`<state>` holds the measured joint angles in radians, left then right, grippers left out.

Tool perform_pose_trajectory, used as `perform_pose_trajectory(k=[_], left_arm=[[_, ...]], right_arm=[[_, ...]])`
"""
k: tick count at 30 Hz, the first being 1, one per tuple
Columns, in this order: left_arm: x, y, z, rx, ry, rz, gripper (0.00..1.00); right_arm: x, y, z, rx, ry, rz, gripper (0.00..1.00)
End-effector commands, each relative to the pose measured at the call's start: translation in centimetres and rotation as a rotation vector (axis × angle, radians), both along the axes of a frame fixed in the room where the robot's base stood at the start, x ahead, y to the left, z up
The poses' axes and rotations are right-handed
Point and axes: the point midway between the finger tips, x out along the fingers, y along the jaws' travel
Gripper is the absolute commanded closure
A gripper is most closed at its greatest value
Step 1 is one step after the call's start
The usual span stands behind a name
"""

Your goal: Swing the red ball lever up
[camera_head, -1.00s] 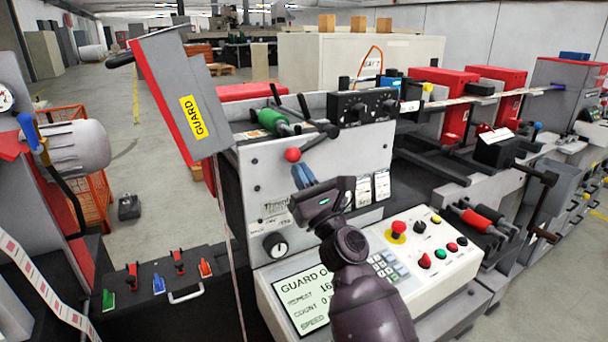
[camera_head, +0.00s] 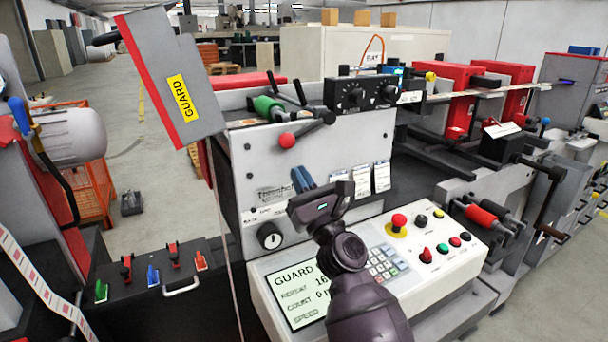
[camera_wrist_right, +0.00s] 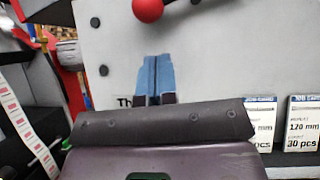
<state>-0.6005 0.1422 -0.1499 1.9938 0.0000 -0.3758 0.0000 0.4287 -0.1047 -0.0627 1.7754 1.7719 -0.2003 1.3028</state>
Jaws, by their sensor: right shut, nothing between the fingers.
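The red ball (camera_head: 287,140) sits at the end of a dark lever arm (camera_head: 310,127), which slopes down and left across the upper front of the grey panel (camera_head: 262,168). The ball also shows at the top of the right wrist view (camera_wrist_right: 148,10). My right gripper (camera_head: 302,179) is below the ball, in front of the panel. Its blue fingers point up, are together and hold nothing; they also show in the right wrist view (camera_wrist_right: 154,75). A visible gap separates fingertips and ball. My left gripper is not in view.
A tilted grey guard plate (camera_head: 177,75) stands at upper left of the panel. A green-handled roller (camera_head: 268,107) lies above the ball. A sloped console with buttons (camera_head: 399,221) and a screen (camera_head: 300,296) is below my right gripper. Label cards (camera_head: 362,180) are right of the fingers.

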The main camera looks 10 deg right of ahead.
Motion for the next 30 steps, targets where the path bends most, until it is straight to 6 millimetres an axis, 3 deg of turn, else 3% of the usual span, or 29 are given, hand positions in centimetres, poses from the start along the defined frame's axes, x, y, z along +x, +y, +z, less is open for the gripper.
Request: perform_pose_trajectory(k=[1,6,16,30], left_arm=[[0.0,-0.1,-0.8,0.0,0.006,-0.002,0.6],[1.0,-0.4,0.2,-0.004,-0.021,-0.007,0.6],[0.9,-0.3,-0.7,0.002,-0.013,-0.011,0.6],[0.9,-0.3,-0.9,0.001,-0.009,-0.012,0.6]], right_arm=[[0.2,0.3,-1.3,0.002,0.007,0.001,1.0],[-2.3,-1.0,-2.5,0.0,0.004,-0.002,1.0],[-6.4,-2.9,-5.5,0.0,0.004,-0.001,1.0],[-7.5,-3.4,-6.0,0.0,0.001,0.0,1.0]])
